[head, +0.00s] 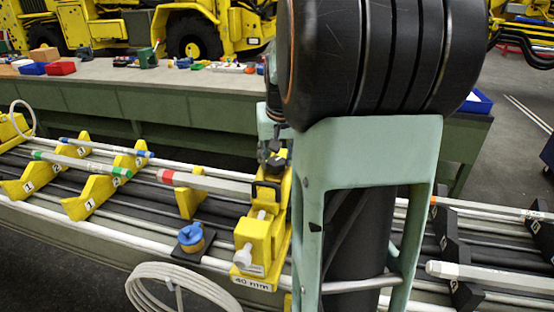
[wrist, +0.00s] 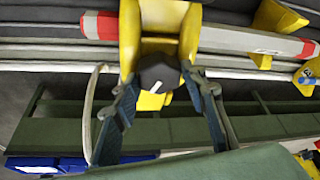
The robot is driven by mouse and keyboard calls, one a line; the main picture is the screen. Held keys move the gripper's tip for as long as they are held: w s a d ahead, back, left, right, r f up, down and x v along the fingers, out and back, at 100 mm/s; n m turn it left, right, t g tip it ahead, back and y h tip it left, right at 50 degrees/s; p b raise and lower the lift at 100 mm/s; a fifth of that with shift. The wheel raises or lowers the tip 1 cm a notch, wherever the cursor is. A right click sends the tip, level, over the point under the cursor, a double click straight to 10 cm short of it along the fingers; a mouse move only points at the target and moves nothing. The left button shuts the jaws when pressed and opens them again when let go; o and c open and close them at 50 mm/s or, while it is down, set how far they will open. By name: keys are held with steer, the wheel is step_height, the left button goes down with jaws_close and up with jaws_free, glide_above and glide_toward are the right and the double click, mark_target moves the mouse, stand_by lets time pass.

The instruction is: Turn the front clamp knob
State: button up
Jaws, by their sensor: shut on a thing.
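The yellow clamp (head: 258,235) stands on the rail bench, with pale knobs (head: 243,258) on its near side and a "40 mm" label at its foot. My gripper (head: 275,155) is at the far upper end of the clamp, partly hidden by my arm. In the wrist view, a dark clamp knob (wrist: 158,72) with a white mark sits in front of the yellow clamp body (wrist: 160,20).
A pale bar with a red end (head: 205,182) lies in yellow rests left of the clamp. A blue-topped knob (head: 191,237) stands on a dark plate nearby. A coiled pale hose (head: 170,285) hangs in front. A grey workbench (head: 180,85) with small bins stands behind.

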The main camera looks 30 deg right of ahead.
steer(key=m+h+b, duration=0.1)
steer(key=m, duration=0.2)
steer(key=m+g+h, duration=0.1)
steer(key=m, duration=0.2)
steer(key=shift+w+a+g+b, duration=0.2)
steer(key=shift+g+b, duration=0.1)
steer(key=shift+b, duration=0.05)
steer(key=m+g, duration=0.1)
steer(key=m, duration=0.2)
steer(key=m+g, duration=0.1)
steer(key=m, duration=0.1)
steer(key=shift+w+m+h, duration=0.1)
steer(key=shift+m+h, duration=0.2)
steer(key=shift+m, duration=0.1)
steer(key=o, duration=1.2)
steer(key=shift+c, duration=0.2)
steer(key=v, duration=1.2)
steer(key=shift+w+r, duration=0.1)
